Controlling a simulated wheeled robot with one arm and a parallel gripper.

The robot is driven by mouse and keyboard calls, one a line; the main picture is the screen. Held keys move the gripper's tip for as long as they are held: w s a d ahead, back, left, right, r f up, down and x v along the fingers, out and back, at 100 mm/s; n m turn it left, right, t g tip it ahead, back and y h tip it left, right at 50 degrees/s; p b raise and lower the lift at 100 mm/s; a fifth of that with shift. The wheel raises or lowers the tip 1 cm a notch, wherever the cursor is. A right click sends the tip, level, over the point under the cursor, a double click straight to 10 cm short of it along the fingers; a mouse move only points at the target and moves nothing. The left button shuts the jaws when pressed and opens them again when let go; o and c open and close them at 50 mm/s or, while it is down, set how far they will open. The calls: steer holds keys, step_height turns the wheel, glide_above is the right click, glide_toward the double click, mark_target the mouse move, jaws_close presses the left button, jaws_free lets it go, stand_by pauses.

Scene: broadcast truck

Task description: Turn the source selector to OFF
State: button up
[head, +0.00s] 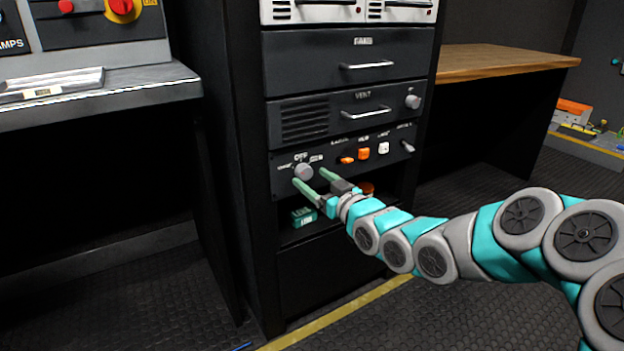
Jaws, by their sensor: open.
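The source selector (303,172) is a round grey knob at the left of a dark rack panel. The word OFF is printed above it, with smaller labels to either side that are hard to read. Which way the knob points cannot be told. My gripper (309,177) is open, with one green finger at the knob's lower left and the other at its right. The fingertips are close around the knob; whether they touch it cannot be told.
Orange switches (363,154), a white switch (384,148) and a small lever (407,146) sit right of the knob. The VENT panel (345,112) is above. A green box (303,216) lies on the shelf below. A grey desk (100,90) stands left.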

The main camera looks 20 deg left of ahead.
steer(key=shift+w+a+f, duration=0.1)
steer(key=shift+w+a, duration=0.25)
steer(key=shift+a, duration=0.2)
steer(key=shift+c, duration=0.2)
jaws_close()
